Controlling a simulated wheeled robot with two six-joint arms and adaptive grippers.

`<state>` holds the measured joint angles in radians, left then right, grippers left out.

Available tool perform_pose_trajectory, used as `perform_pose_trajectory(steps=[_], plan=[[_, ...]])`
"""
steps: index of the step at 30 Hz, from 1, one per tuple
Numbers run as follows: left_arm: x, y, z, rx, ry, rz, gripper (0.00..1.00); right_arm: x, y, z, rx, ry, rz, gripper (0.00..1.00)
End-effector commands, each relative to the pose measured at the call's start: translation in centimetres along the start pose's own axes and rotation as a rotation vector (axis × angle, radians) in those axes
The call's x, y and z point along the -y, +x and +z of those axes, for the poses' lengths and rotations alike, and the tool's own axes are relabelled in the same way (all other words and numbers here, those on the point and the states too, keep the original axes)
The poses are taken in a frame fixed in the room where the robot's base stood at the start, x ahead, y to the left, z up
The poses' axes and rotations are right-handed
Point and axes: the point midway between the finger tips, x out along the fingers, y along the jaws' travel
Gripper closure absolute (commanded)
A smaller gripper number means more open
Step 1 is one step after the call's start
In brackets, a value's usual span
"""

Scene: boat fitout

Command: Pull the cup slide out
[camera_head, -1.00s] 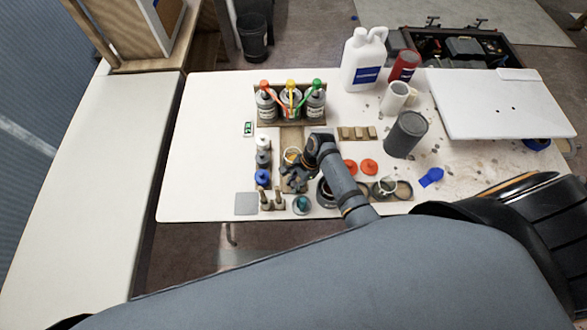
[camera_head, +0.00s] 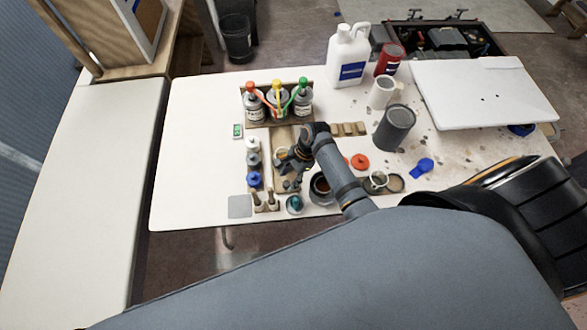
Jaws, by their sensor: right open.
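The cup slide (camera_head: 284,135) looks to be the wooden strip running towards me below the pump-bottle rack, in the middle of the table. A small cup with an orange-brown inside (camera_head: 282,154) sits on it, partly covered by my gripper. My right gripper (camera_head: 285,168) is open over the slide, beside the cup, with its fingers pointing down and left. I cannot tell whether the fingers touch the slide or the cup. The gripper and wrist hide much of the slide's near part. My left gripper is not in view.
Pump bottles (camera_head: 277,103) stand in a rack behind. Small bottles (camera_head: 253,162) line the left side. A dark round cup (camera_head: 321,186), an orange lid (camera_head: 360,161) and a grey can (camera_head: 394,127) are to the right. The table's left part is clear.

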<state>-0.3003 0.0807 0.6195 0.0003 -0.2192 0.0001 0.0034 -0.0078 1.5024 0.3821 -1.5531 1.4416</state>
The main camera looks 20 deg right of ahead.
Motion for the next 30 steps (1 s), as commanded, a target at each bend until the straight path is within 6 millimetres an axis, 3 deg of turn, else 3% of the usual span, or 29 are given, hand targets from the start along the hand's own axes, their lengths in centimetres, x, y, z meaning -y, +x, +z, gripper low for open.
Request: perform_pose_trajectory(steps=[6,12,30], plan=[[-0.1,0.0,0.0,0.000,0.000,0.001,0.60,0.1,-5.4,-0.1,-0.003,-0.001,-0.003,0.53],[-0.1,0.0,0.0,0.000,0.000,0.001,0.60,0.0,-8.2,-0.1,-0.002,0.001,-0.001,0.53],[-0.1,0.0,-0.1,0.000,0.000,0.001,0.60,0.0,-8.6,0.0,0.000,0.001,0.001,0.53]])
